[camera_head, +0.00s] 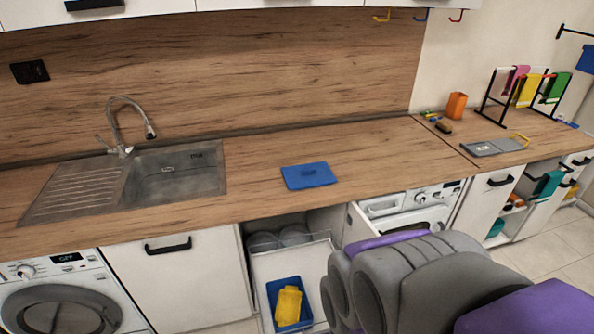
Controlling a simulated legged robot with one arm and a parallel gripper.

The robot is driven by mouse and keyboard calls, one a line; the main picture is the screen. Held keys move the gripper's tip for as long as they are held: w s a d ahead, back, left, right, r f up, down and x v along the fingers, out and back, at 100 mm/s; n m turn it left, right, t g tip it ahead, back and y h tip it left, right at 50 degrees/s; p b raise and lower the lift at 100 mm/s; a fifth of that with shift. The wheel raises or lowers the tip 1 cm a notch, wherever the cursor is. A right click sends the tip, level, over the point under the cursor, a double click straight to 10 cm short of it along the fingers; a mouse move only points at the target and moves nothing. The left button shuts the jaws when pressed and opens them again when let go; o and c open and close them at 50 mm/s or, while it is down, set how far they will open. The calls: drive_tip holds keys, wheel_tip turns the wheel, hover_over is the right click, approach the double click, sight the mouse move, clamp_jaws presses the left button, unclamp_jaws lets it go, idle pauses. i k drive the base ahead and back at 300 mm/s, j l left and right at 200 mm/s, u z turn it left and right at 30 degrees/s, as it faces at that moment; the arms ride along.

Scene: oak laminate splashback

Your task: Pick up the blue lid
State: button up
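The blue lid (309,175) lies flat on the wooden counter (390,160), right of the sink and close to the counter's front edge. It looks like a flat rectangle with a darker mark or grip in its middle. My grey and purple arm fills the lower right of the view, in front of the counter. My gripper cannot be made out, and nothing shows in contact with the lid.
The sink (180,180) with its tap (125,125) is at the left. Below the lid, a pulled-out drawer (275,265) holds a blue container (274,288) with a yellow item (288,304). An orange cup (456,105) and drying rack (490,105) stand right. Counter around the lid is clear.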

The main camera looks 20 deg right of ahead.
sight(306, 176)
drive_tip(key=i+j+z, duration=0.15)
drive_tip(key=i+z, duration=0.25)
drive_tip(key=i+j+z, duration=0.75)
drive_tip(key=i, duration=0.1)
